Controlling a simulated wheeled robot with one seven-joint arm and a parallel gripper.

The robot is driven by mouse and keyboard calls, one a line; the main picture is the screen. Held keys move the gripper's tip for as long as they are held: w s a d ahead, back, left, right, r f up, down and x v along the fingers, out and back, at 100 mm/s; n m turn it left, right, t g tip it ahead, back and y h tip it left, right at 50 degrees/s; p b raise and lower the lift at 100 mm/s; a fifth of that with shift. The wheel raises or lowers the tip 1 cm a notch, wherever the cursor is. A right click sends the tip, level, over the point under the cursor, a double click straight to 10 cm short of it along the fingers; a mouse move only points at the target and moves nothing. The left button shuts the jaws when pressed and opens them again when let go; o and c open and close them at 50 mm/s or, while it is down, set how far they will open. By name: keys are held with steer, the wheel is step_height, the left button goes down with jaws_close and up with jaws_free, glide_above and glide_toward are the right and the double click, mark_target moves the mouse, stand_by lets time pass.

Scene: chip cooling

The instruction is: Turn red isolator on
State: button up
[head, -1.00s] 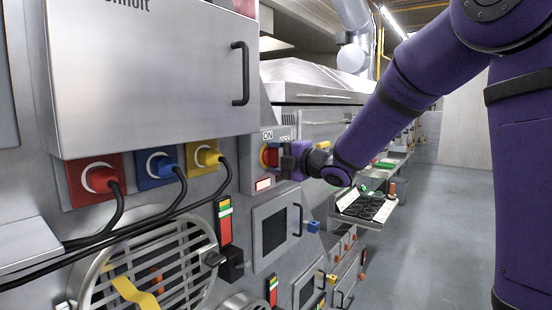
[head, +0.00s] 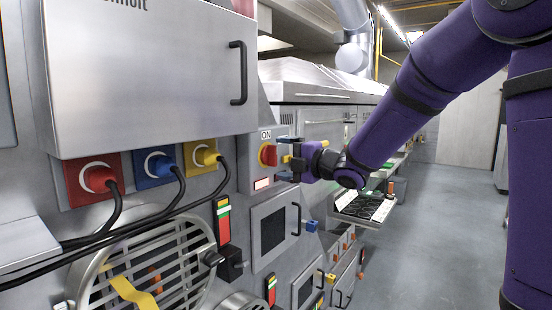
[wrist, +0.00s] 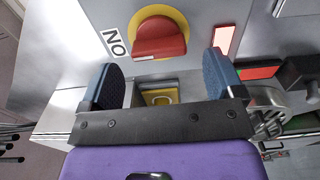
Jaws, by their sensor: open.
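The red isolator knob (head: 269,155) sits on a yellow round plate on a grey panel box, with an ON label (head: 266,135) above it. In the wrist view the red knob (wrist: 160,42) lies ahead of the fingers, its bar running roughly across the picture, with the yellow plate (wrist: 165,18) behind it. My gripper (head: 285,158) is open, with its blue fingers apart just in front of the knob; nothing is between them. The wrist view also shows both fingers of my gripper (wrist: 163,68) clear of the knob. The OFF label is hidden behind my gripper in the head view.
A pale lit rectangle (head: 262,184) is below the knob. A grey cabinet with a black handle (head: 238,73) juts out at the upper left. Red, blue and yellow plugs (head: 205,156) with black cables are at the left. The floor (head: 430,240) at the right is clear.

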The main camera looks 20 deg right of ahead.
steer(key=v, duration=0.7)
steer(key=shift+s, duration=0.2)
steer(key=shift+d, duration=0.15)
